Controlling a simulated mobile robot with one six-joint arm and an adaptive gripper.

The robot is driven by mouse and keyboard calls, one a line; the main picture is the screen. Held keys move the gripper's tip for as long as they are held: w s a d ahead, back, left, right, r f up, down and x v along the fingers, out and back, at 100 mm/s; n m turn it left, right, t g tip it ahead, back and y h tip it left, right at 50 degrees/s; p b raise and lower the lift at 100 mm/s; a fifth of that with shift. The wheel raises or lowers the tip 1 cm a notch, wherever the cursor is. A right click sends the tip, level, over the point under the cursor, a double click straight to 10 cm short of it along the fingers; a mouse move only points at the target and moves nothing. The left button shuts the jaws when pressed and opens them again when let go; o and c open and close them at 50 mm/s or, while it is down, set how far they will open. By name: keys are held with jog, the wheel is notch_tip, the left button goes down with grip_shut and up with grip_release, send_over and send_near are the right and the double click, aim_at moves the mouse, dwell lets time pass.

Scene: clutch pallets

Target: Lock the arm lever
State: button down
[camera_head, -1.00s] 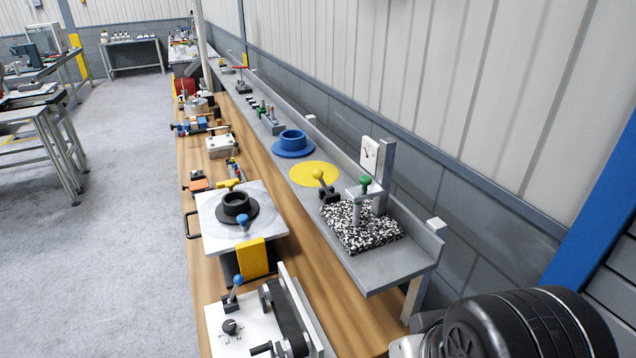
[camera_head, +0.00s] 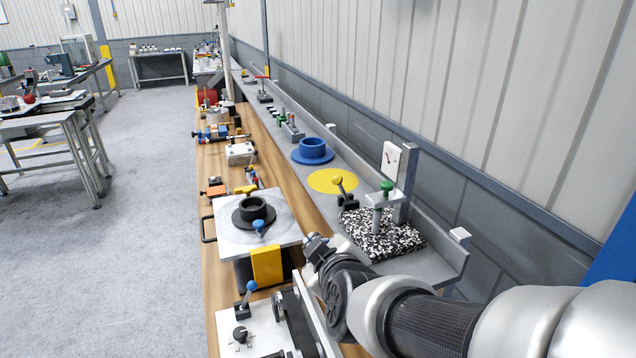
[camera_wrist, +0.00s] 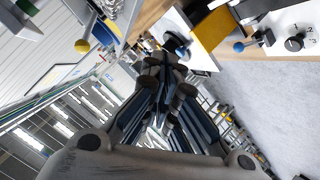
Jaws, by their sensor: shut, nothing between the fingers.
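I cannot tell which lever the task calls the arm lever. A lever with a yellow knob (camera_head: 338,181) stands tilted on the grey shelf, beside a speckled black-and-white block; a yellow knob also shows in the wrist view (camera_wrist: 82,46). A blue-knobbed lever (camera_head: 250,288) rises from a white panel with a black dial; it shows in the wrist view too (camera_wrist: 241,46). Another blue knob (camera_head: 258,226) sits at the front of the marble-topped plate. My gripper (camera_head: 315,241) is just right of that plate's front corner, apart from the levers. In the wrist view my fingers (camera_wrist: 162,62) are together and empty.
The speckled block (camera_head: 375,240) carries a post with a green knob (camera_head: 386,187). A yellow block (camera_head: 267,264) hangs at the marble plate's front. A blue flanged ring (camera_head: 312,149) and a yellow disc (camera_head: 333,181) lie along the shelf. Open floor (camera_head: 130,270) is at left.

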jog(key=w+a+f+n+t+h+b, duration=0.2)
jog(key=w+f+n+t+h+b, duration=0.1)
jog(key=n+t+h, duration=0.4)
jog(key=w+n, duration=0.1)
jog(key=n, duration=0.1)
jog(key=shift+a+f+n+t, duration=0.3)
jog(key=shift+a+f+t, duration=0.05)
jog(key=shift+t, duration=0.05)
jog(key=b, duration=0.2)
send_near(343, 189)
jog(key=w+a, duration=0.5)
jog(key=shift+w+d+r+b, duration=0.3)
jog(key=shift+w+d, duration=0.2)
jog(key=shift+d, duration=0.35)
jog(key=shift+w+d+r+b, duration=0.15)
jog(key=shift+w+d+r, duration=0.25)
jog(key=shift+d, duration=0.45)
